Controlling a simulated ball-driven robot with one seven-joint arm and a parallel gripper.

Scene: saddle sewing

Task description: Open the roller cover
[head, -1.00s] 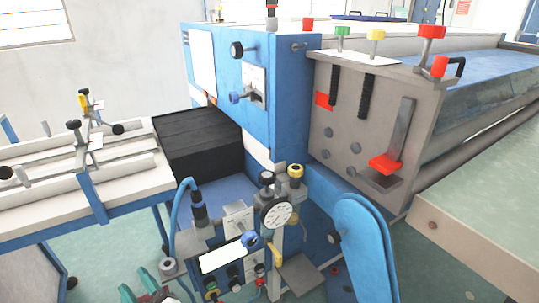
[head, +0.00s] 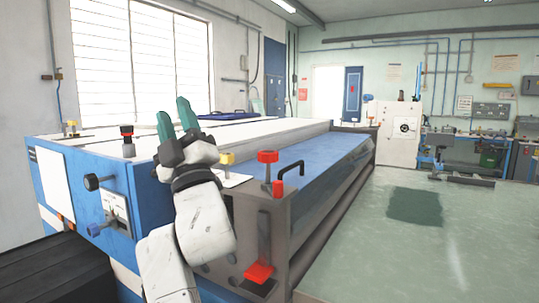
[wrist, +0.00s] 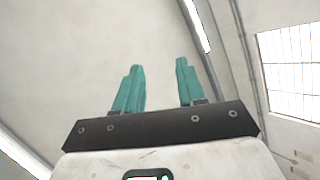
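A long blue panel (head: 325,160), which looks like the roller cover, lies closed along the top of the machine's right side in the head view. A black bent handle (head: 291,169) stands at its near end. My gripper (head: 174,106) is raised in front of the machine, left of the handle and apart from it, with its teal fingers pointing up. In the wrist view, my gripper (wrist: 160,68) has a clear gap between its fingers and holds nothing. My arm hides part of the grey end plate (head: 285,225).
Red knobs (head: 267,157) and a red-tipped lever (head: 258,272) stick out at the machine's near end. A black dial knob (head: 92,182) is on the blue side. The green floor (head: 430,240) on the right is clear. A workbench (head: 470,150) stands far back.

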